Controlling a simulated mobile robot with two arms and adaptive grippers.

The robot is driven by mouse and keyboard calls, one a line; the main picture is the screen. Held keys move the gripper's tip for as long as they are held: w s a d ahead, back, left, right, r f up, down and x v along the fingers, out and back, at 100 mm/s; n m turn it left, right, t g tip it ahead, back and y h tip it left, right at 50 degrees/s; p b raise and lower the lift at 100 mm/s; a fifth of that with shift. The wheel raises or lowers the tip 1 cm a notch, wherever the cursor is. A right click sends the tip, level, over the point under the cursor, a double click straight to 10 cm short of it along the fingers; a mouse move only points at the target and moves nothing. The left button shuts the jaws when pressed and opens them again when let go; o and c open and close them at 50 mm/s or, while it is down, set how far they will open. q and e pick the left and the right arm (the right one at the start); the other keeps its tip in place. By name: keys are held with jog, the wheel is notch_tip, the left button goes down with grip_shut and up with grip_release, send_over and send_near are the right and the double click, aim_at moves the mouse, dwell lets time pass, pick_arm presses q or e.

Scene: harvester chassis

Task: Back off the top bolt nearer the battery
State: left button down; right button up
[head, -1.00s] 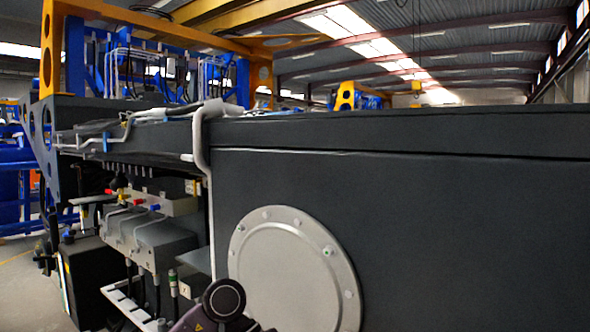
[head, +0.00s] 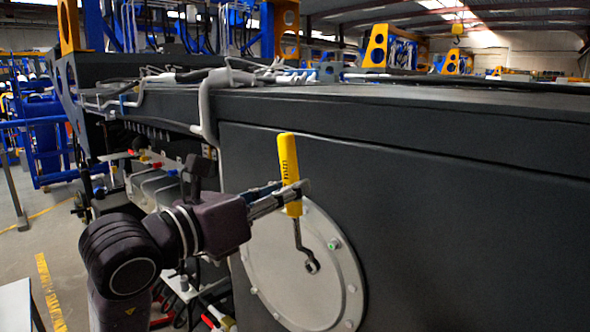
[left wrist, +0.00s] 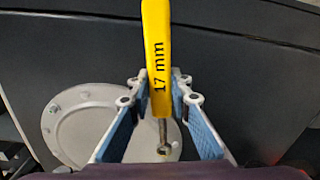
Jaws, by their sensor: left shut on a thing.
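My left gripper (head: 294,192) is shut on the yellow handle of a wrench (head: 287,160). The wrench hangs nearly upright, its metal ring end (head: 312,266) pointing down in front of a round grey cover plate (head: 275,275). I cannot tell whether the ring end touches the plate. A bolt with a greenish head (head: 333,244) shows on the plate's upper right rim, to the right of the wrench. In the left wrist view the handle (left wrist: 157,45) reads "17 mm" and stands between the two fingers. Other rim bolts (left wrist: 84,95) show there. I cannot make out which part is the battery.
The plate sits on a large dark chassis side panel (head: 450,220). Grey pipes (head: 208,110) run over the panel's top left edge. Valve blocks and hoses (head: 150,180) fill the recess behind my left arm. The floor at the left is open.

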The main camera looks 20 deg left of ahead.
pick_arm(q)
jog(key=shift+s+a+r, duration=0.1)
jog(key=shift+a+r, duration=0.2)
jog(key=shift+r, duration=0.1)
jog(key=shift+s, duration=0.1)
jog(key=shift+s+r, duration=0.1)
jog(key=x, duration=0.5)
dwell(0.3)
